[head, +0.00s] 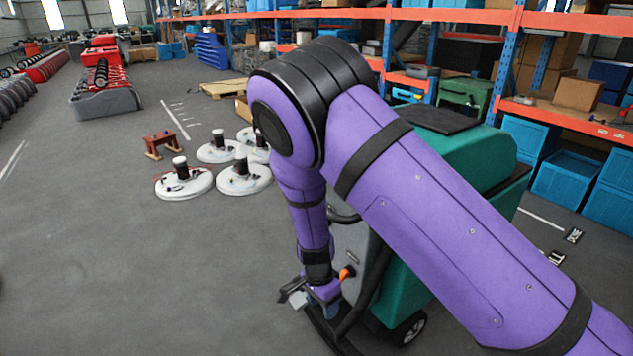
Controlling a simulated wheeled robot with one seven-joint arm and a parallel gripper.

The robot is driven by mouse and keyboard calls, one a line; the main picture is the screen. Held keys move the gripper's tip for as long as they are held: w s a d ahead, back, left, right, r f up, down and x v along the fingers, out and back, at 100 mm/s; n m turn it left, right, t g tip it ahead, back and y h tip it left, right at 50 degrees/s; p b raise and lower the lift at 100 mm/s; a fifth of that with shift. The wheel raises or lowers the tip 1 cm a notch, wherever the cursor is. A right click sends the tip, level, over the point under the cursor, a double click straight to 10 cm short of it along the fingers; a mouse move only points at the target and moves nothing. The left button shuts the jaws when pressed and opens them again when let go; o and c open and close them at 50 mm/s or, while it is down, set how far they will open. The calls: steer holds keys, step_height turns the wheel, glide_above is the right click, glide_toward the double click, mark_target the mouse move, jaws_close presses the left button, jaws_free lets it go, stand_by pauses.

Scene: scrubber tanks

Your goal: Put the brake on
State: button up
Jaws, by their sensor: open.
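A green scrubber machine (475,160) with a black top stands behind my purple arm, which hides much of it. A black wheel (413,328) shows at its lower front. My gripper (306,299) points down beside the machine's near left side, close to a curved black bar or frame (352,318). It is open, and I see nothing held in it. A small orange part (347,272) shows just right of the gripper; I cannot tell whether it is the brake lever or whether the gripper touches it. No other brake part can be made out.
Several white round discs with black hubs (184,183) lie on the floor left of my arm, near a small red stand (161,145). Orange-and-blue shelving with blue crates (560,178) lines the right and back. Grey floor at the left front is clear.

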steer(key=d+r+n+t+y, duration=0.15)
steer(key=d+r, duration=0.25)
steer(key=r, duration=0.6)
steer(key=s+d+r+n+y, duration=0.15)
steer(key=d+r, duration=0.25)
steer(key=r, duration=0.7)
steer(key=d+r+n+y, duration=0.15)
steer(key=d+r, duration=0.35)
steer(key=r, duration=0.5)
steer(key=s+d+r+n+t+h, duration=0.1)
steer(key=s+d+r+n+t, duration=0.1)
steer(key=s+d+r, duration=0.5)
steer(key=s+d+r+n+t+h, duration=0.2)
steer(key=s+d+r, duration=0.6)
steer(key=s, duration=0.5)
steer(key=shift+s+d+r+n+t, duration=0.35)
steer(key=shift+d+n+t, duration=0.1)
steer(key=shift+n, duration=0.4)
steer(key=shift+a, duration=0.1)
